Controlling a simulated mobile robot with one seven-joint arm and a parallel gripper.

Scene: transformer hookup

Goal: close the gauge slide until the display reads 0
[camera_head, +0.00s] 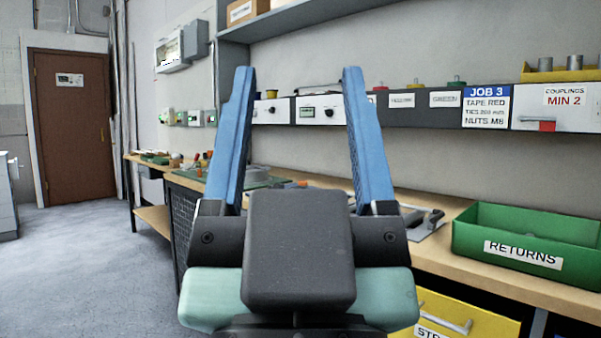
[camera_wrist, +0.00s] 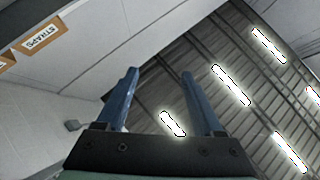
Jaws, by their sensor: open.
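My gripper (camera_head: 298,74) is open and empty, with its two blue fingers raised wide apart in the head view. In the wrist view my gripper (camera_wrist: 159,73) also shows open, with only wall and ceiling beyond it. I cannot make out the gauge slide for certain in either view. A white panel unit with a small display (camera_head: 307,111) and dark knobs sits in the wall rail, seen between the fingers; its reading is too small to tell. A grey flat item with a dark handle (camera_head: 430,222) lies on the bench, partly hidden by my gripper.
The wooden workbench (camera_head: 455,209) runs along the wall. A green RETURNS bin (camera_head: 530,235) stands at its right, above a yellow drawer (camera_head: 470,315). A shelf (camera_head: 290,22) overhangs the rail. Open floor (camera_head: 85,270) lies to the left, before a brown door (camera_head: 83,135).

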